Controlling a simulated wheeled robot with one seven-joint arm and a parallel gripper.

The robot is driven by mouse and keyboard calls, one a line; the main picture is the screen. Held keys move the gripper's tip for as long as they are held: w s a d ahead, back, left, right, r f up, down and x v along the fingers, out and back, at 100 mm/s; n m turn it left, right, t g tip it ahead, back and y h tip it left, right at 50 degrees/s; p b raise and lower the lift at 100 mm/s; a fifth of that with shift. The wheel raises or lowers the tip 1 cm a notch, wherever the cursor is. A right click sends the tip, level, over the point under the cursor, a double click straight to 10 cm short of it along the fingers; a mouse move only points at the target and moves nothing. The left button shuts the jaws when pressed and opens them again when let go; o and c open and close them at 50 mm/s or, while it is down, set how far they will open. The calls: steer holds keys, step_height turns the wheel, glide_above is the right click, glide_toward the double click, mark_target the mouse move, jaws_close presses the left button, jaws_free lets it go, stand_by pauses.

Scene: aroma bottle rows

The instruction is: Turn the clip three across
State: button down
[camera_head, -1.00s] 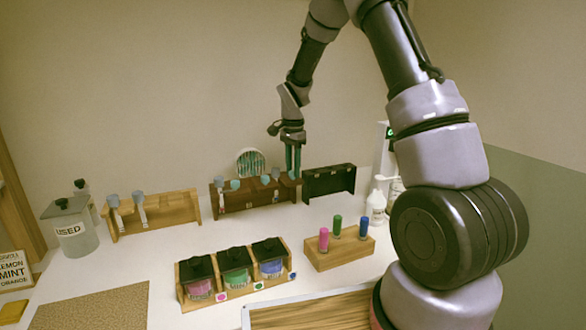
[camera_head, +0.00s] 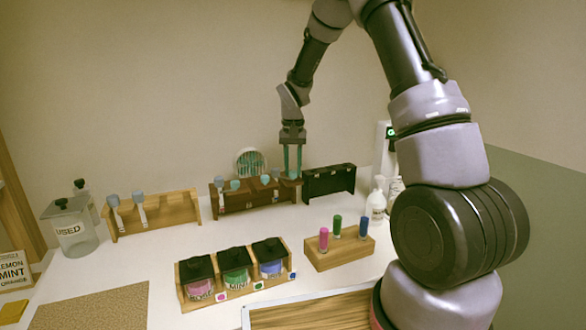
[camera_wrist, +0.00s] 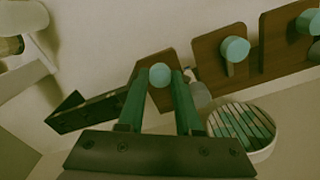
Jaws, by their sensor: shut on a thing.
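The dark brown rack (camera_head: 245,203) stands at the back of the counter with several pale blue-topped clips along it. My gripper (camera_head: 292,174) points down at the rack's right end. Its teal fingers are shut on a clip with a round teal knob (camera_wrist: 160,75), seen between them in the wrist view. The clip's lower part is hidden by the fingers. Another clip (camera_wrist: 235,48) stands on the rack beside it, with one more (camera_wrist: 308,20) farther right in the wrist view.
A black rack (camera_head: 330,183) stands close to the right. A light wooden rack (camera_head: 170,213) with two clips is on the left. A round ribbed dish (camera_head: 250,161) is behind. Three jars in a wooden holder (camera_head: 228,291) and a vial block (camera_head: 335,254) stand in front.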

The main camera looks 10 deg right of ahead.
mark_target(293, 171)
steer(key=n, duration=0.4)
steer(key=shift+n, duration=2.2)
steer(key=c, duration=0.6)
jaws_free()
steer(key=shift+r, duration=0.15)
step_height(293, 171, up, 11)
steer(key=shift+f, duration=0.2)
